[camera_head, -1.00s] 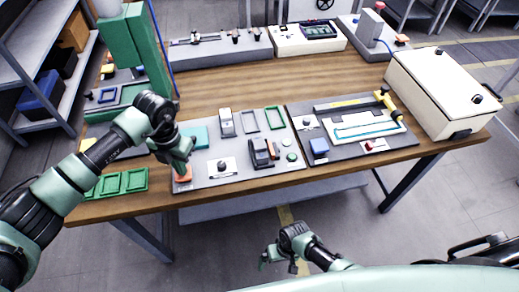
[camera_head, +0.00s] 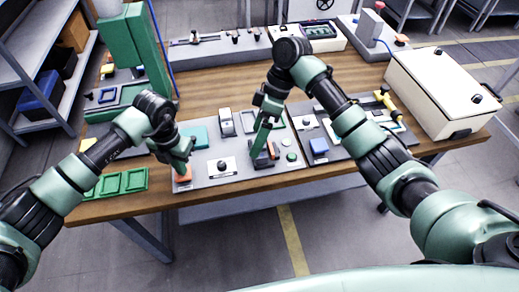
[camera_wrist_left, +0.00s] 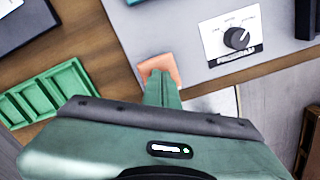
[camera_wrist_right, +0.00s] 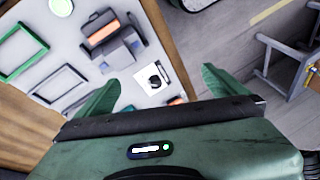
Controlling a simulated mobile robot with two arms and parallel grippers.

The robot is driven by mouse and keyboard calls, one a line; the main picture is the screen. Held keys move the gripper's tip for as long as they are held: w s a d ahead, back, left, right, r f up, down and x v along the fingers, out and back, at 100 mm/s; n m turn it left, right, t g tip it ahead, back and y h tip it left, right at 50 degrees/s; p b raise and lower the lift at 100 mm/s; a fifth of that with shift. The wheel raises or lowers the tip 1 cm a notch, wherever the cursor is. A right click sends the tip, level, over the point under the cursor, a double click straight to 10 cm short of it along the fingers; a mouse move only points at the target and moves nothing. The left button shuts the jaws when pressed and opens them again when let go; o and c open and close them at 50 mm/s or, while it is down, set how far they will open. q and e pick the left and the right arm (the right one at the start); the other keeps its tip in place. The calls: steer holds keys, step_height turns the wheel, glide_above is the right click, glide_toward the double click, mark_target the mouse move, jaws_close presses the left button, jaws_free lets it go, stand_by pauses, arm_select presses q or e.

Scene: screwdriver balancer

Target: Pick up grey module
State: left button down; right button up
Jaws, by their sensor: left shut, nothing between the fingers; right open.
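I cannot tell for certain which of these is the grey module. My right gripper (camera_head: 258,152) is open and empty above the panel, close to the fixture and partly covering it. My left gripper (camera_head: 184,168) is shut and empty, its tips at the orange pad (camera_wrist_left: 158,66).
A program knob (camera_head: 222,166) lies between the grippers. A green tray (camera_head: 122,182) is at the left front.

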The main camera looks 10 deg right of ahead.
arm_select(q)
steer(key=shift+s+f, duration=0.1)
arm_select(e)
steer(key=w+d+r+n+t, duration=0.2)
steer(key=w+d+n, duration=0.1)
steer(key=d+n, duration=0.15)
steer(key=shift+m, duration=0.35)
steer(key=x, duration=0.8)
steer(key=d+x, duration=0.1)
steer(key=x, duration=0.3)
steer(key=shift+w+f, duration=0.15)
steer(key=shift+w, duration=0.1)
steer(key=c, duration=1.7)
step_height(320, 180, up, 15)
steer(key=shift+r, duration=0.1)
